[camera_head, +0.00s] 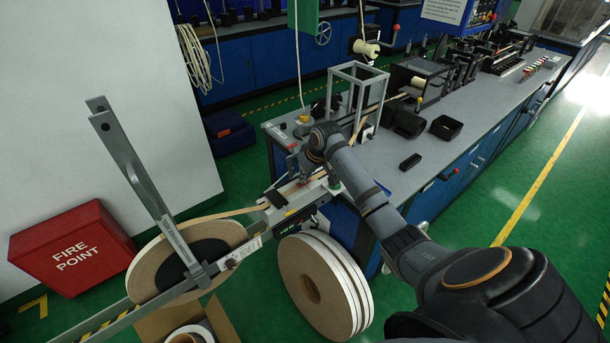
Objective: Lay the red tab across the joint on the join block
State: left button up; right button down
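The join block (272,216) is the pale grey metal block at the near left corner of the bench. Tan tape (232,212) runs from the big reel on the left to this block. My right arm reaches in from the lower right, and its gripper (304,178) points down at the far part of the block. The wrist hides most of the fingers, so I cannot tell whether they are open or shut. The red tab is not clearly visible; only a tiny reddish spot shows near the fingertips. The joint is too small to make out. My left gripper is out of view.
A tape reel (159,262) sits on the payoff arm, with more reels (296,262) leaning below the block. A grey frame (356,80) stands behind my wrist. Black bins (408,124) and a small black block (410,162) are on the bench (465,115).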

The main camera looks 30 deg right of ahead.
jog(key=shift+f, duration=0.2)
jog(key=c, duration=2)
grip_release()
jog(key=shift+f, duration=0.15)
jog(key=o, duration=0.5)
jog(key=b+v, duration=0.1)
jog(key=v, duration=1.1)
